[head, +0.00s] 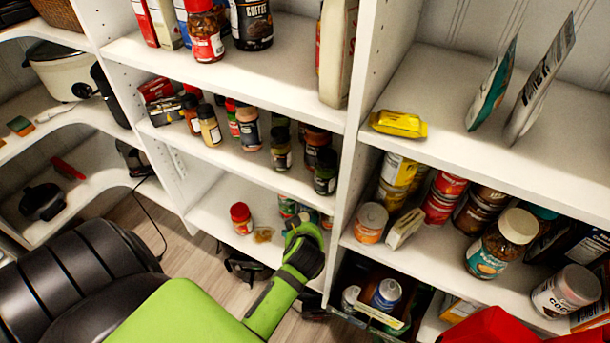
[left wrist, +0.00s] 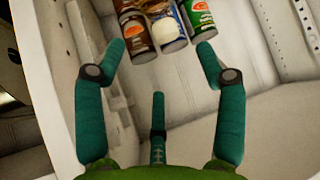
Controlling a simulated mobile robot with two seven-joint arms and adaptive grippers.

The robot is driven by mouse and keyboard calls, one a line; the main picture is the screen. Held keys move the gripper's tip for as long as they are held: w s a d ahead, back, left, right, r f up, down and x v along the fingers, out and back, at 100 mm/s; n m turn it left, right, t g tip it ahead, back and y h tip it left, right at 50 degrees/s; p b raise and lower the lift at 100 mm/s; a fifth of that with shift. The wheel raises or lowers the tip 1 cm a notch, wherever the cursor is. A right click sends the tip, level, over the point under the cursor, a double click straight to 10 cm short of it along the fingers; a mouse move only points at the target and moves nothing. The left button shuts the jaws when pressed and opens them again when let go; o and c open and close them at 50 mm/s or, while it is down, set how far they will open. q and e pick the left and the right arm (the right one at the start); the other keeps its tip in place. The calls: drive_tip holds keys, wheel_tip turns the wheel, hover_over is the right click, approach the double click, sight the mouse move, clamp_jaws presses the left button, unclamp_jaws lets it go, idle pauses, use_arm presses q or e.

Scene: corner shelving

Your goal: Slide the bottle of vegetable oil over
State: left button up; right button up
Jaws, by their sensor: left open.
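No bottle that I can clearly read as vegetable oil shows in either view. My left gripper (head: 299,216) reaches in at the low middle shelf (head: 215,205), mostly hidden behind its own wrist in the head view. In the left wrist view its teal fingers (left wrist: 160,50) are spread with nothing between them. Just past the fingertips stand a brown-labelled container (left wrist: 138,38), a white and blue one (left wrist: 168,28) and a green one (left wrist: 198,18). A gap shows between fingers and containers. My right gripper is not in view.
A red-capped jar (head: 241,217) stands left of my gripper on the same shelf. Spice jars (head: 250,130) crowd the shelf above. An upright divider (head: 350,190) stands to the right, with cans (head: 443,198) beyond it. Bare shelf lies left of the red-capped jar.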

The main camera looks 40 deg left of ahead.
use_arm(q)
drive_tip(key=shift+v, duration=1.4)
